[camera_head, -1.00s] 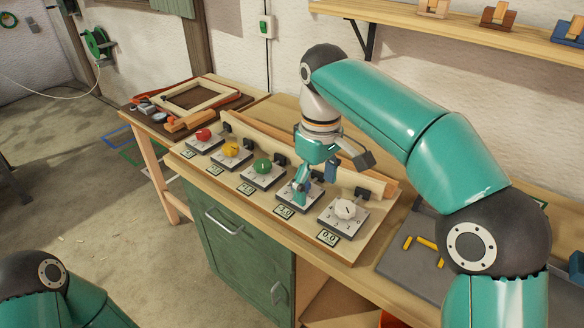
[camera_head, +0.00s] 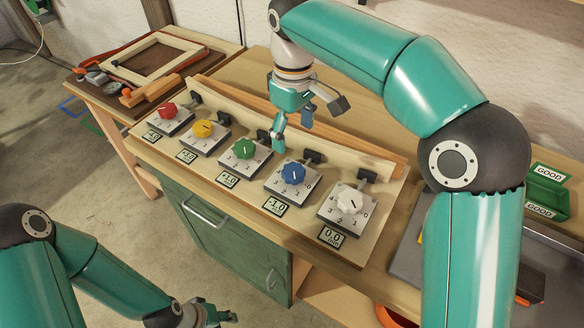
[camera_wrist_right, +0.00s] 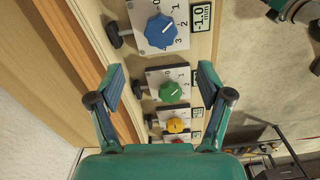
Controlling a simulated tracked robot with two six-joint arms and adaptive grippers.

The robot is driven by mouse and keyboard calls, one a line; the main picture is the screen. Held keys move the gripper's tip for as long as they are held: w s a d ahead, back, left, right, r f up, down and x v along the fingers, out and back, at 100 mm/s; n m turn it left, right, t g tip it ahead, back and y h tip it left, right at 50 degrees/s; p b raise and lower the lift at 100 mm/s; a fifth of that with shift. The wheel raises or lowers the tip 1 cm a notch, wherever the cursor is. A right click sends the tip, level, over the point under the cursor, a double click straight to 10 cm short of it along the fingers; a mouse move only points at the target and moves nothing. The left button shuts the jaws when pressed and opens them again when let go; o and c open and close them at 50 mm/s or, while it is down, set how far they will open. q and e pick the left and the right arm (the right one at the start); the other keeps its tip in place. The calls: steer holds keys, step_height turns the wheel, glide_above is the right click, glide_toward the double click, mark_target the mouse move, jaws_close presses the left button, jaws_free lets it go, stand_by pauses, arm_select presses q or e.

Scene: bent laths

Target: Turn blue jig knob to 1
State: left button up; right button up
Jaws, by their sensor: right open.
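The blue jig knob (camera_head: 292,173) sits on a white dial plate, fourth from the left in the row. It also shows at the top of the right wrist view (camera_wrist_right: 160,31). Its white pointer line is visible, but I cannot tell surely which number it points at. The label (camera_head: 275,206) in front of it reads -1.0. My right gripper (camera_head: 293,129) is open and empty, above and behind the green and blue knobs, apart from both. My left gripper (camera_head: 208,316) is low at the bottom edge, partly cut off, away from the knobs.
Red (camera_head: 167,111), yellow (camera_head: 204,128) and green (camera_head: 244,148) knobs stand left of the blue one; a white knob (camera_head: 350,201) stands right. Black clamps and a wooden fence run behind.

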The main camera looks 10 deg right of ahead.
mark_target(293, 170)
step_height(293, 170, down, 11)
steer(key=shift+s+f+b, duration=0.15)
steer(key=shift+b, duration=0.2)
steer(key=c, duration=1.2)
steer(key=shift+o, duration=0.2)
steer(key=shift+n+p, duration=0.4)
steer(key=shift+n, duration=0.3)
steer(key=o, duration=1.2)
steer(key=shift+c, duration=0.2)
step_height(293, 170, up, 12)
